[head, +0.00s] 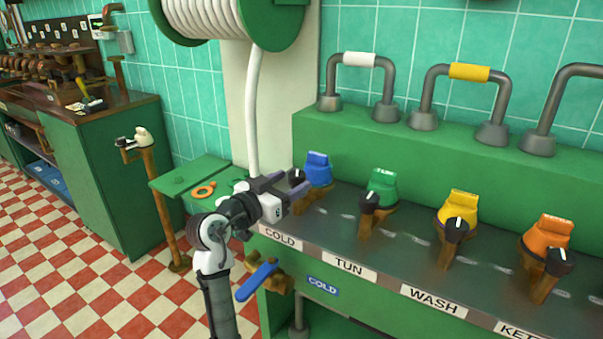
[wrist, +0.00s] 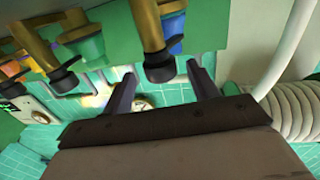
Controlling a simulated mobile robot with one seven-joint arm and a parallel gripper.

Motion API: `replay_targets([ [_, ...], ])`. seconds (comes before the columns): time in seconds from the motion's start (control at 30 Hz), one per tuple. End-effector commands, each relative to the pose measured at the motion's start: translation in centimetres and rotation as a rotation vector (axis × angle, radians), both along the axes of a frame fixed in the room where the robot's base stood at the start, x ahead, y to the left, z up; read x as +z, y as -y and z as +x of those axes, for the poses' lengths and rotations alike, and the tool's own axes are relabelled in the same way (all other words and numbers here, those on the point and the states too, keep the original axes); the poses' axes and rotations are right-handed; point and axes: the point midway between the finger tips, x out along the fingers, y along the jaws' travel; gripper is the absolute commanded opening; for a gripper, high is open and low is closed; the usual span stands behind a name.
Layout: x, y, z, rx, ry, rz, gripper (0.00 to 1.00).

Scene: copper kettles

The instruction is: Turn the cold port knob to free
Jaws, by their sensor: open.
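The cold port is the blue-capped fitting (head: 318,168) on a brass stem at the left end of the green console, above the "COLD" label (head: 280,238). Its black knob (head: 297,177) has a white pointer mark. My gripper (head: 290,185) is open at this knob, partly covering the port's lower part. In the wrist view the fingertips (wrist: 161,70) stand apart on either side of the black knob (wrist: 158,70), with blue of the port (wrist: 175,45) behind it. I cannot tell whether either finger touches it.
Green (head: 383,187), yellow (head: 461,207) and orange (head: 551,235) ports stand to the right, each with a black knob. A blue lever (head: 257,280) sits below the console's front edge. A white hose (head: 253,110) hangs behind my gripper. Pipe handles (head: 358,60) rise at the back.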

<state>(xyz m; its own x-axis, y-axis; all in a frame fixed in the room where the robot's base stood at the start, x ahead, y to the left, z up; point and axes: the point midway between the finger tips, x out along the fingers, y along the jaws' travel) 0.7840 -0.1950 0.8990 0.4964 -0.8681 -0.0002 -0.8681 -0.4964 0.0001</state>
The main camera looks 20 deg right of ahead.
Motion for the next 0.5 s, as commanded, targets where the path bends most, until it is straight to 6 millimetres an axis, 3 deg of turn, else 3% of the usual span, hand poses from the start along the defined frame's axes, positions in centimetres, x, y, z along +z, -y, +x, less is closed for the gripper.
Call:
replay_targets([
  [0.2,0.1,3.1,1.8,-0.001,-0.001,0.0,0.59],
  [0.5,0.0,4.3,2.5,0.001,0.001,0.0,0.59],
])
